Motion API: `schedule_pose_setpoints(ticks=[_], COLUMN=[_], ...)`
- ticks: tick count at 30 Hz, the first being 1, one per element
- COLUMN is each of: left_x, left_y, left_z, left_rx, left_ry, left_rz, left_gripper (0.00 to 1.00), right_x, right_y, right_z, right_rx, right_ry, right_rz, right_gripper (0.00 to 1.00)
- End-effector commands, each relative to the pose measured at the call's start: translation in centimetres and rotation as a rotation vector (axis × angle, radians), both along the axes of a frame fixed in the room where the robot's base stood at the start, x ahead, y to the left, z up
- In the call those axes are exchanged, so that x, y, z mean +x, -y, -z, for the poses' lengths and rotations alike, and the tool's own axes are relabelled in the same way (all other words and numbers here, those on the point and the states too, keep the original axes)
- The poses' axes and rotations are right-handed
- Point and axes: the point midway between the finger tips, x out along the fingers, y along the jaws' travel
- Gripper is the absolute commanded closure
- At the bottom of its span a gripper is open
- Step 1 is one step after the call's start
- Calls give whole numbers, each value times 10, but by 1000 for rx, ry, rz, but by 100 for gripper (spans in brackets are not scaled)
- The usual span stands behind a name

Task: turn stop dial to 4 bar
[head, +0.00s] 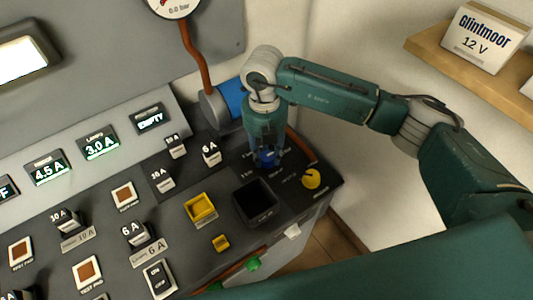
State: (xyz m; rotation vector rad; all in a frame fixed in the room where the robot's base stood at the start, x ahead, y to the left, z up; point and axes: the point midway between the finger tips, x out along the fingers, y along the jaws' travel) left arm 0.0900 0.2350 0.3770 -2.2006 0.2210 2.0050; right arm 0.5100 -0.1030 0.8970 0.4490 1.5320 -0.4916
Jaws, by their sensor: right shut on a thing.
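A blue dial (267,159) sits on the dark sloping panel (226,162), near its right end. My right gripper (266,157) points down from above and is shut on this dial. The fingers hide part of the dial, and the small scale marks around it are too small to read, so I cannot tell its setting. A round pressure gauge (174,6) at the top edge shows 0.0 bar; its upper part is cut off. My left gripper is not in view.
A yellow knob (311,179) sits close to the right of the blue dial. A black square socket (255,203) and a yellow square piece (200,208) lie nearer. Several fuse blocks and lit displays (100,144) fill the left. A wooden shelf (480,73) holds a 12 V box (485,38).

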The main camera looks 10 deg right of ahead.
Motion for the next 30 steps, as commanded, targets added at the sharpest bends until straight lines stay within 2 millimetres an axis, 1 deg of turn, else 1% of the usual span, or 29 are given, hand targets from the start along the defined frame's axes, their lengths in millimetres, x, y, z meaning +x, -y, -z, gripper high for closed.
schedule_pose_setpoints(ticks=[1, 12, 13, 15, 25, 28, 30], left_x=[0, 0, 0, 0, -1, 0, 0], left_y=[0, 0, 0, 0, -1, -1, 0], left_z=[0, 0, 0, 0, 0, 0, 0], left_rx=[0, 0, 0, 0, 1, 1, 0], left_ry=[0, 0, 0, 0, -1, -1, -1], left_rz=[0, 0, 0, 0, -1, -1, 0], left_gripper=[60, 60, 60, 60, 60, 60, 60], right_x=[7, 7, 7, 7, 3, 4, 4], right_y=[1, 2, 2, 2, 1, 1, 1], right_z=[-5, -5, -5, -5, -4, -13, -23], right_rx=[2, 0, 0, -1, -1, 0, -1], right_ry=[19, 19, 19, 18, 8, 10, 12], right_rz=[13, 17, 17, 16, 10, 10, 9], right_gripper=[94, 94, 64, 50, 49, 49, 49])
